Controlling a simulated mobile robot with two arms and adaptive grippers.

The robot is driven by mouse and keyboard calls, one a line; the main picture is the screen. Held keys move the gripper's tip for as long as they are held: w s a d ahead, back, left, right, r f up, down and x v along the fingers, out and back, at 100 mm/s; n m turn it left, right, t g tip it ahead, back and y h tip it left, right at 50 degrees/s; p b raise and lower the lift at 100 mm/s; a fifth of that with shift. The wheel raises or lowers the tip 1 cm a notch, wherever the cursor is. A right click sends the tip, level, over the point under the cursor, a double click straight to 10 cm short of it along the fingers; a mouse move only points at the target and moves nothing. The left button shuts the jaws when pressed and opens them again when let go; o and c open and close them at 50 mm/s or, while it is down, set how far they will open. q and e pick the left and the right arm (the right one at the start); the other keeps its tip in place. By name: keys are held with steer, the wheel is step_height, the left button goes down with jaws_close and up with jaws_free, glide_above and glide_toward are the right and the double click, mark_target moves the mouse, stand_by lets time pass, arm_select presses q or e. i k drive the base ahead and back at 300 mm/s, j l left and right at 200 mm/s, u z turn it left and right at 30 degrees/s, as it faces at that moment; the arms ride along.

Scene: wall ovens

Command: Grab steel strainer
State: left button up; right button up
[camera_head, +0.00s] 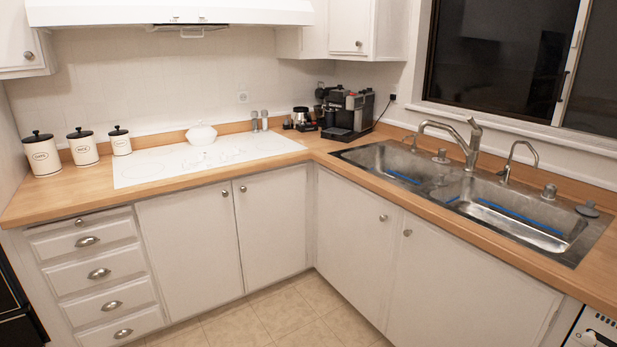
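I cannot clearly make out a steel strainer. A small round grey piece with a knob (587,210) lies at the right end of the sink rim; it could be a sink strainer or a stopper, and I cannot tell which. The steel double sink (575,248) is set into the wooden counter under the window. Its basins show blue streaks on the bottom, and parts of their floors are hidden by the near walls. Neither of my grippers is in view.
A tall faucet (470,145) and a thin curved tap (511,160) stand behind the basins. A black coffee machine (348,115) is in the corner. The counter's front strip and the tiled floor (275,318) are clear.

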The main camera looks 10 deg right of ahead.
mark_target(441, 183)
steer(key=i+z, duration=0.1)
steer(key=i, duration=0.5)
steer(key=i+j+z, duration=0.15)
steer(key=i, duration=0.5)
steer(key=i+j+z, duration=0.1)
steer(key=i, duration=0.5)
steer(key=j, duration=0.1)
